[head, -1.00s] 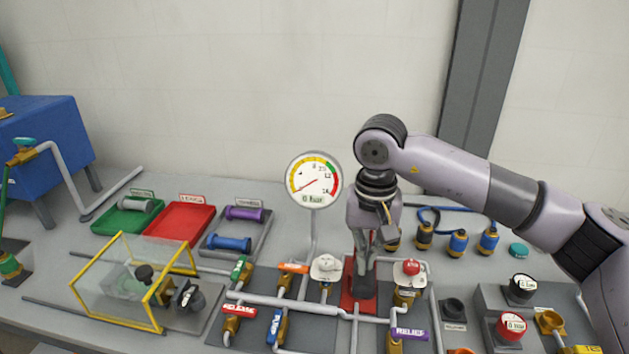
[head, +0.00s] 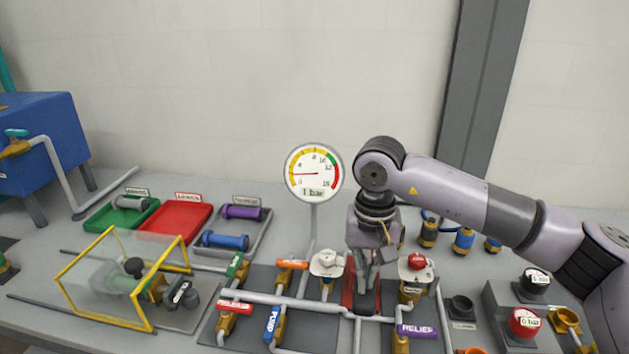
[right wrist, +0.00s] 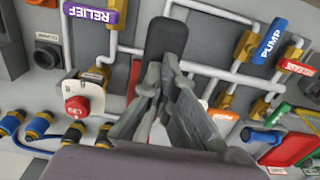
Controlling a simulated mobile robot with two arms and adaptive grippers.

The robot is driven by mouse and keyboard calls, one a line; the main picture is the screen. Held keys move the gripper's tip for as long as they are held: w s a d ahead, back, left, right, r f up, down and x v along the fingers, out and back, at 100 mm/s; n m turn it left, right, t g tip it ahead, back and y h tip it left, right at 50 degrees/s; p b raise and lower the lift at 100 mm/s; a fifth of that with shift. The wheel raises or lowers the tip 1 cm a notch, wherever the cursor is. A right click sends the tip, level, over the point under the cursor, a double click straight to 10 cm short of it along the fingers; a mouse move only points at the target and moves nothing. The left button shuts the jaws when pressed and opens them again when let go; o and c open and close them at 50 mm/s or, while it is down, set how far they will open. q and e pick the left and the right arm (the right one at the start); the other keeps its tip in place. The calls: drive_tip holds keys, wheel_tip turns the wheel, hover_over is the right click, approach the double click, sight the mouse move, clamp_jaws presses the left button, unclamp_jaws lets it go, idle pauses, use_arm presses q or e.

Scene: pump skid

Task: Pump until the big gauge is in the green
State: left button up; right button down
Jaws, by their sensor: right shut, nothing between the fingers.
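The big round gauge (head: 314,172) stands on a post at the back middle in the head view. Its display reads 1 bar and its needle points left, in the low yellow part. Its green band is at the upper right, before the red. My right gripper (head: 366,284) points down over the red pump base (head: 348,298), with its fingers shut and empty. In the right wrist view, the fingers (right wrist: 163,72) overlap a dark pad-like part (right wrist: 166,36), which looks like the pump's. I cannot tell whether they touch it. My left gripper is not in view.
Pipes with an orange-handled valve (head: 292,264), a blue PUMP tag (head: 272,325) and a purple RELIEF tag (head: 417,331) surround the base. A red-capped valve (head: 416,262) is close on the right. A yellow-framed clear guard (head: 120,285) and trays (head: 180,226) are at left.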

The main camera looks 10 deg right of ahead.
wheel_tip(320, 180, down, 2)
drive_tip(key=shift+f+b, duration=0.1)
drive_tip(key=shift+b, duration=0.5)
wheel_tip(320, 180, up, 10)
drive_tip(key=p, duration=0.5)
drive_tip(key=shift+f, duration=0.2)
drive_tip(key=shift+w, duration=0.1)
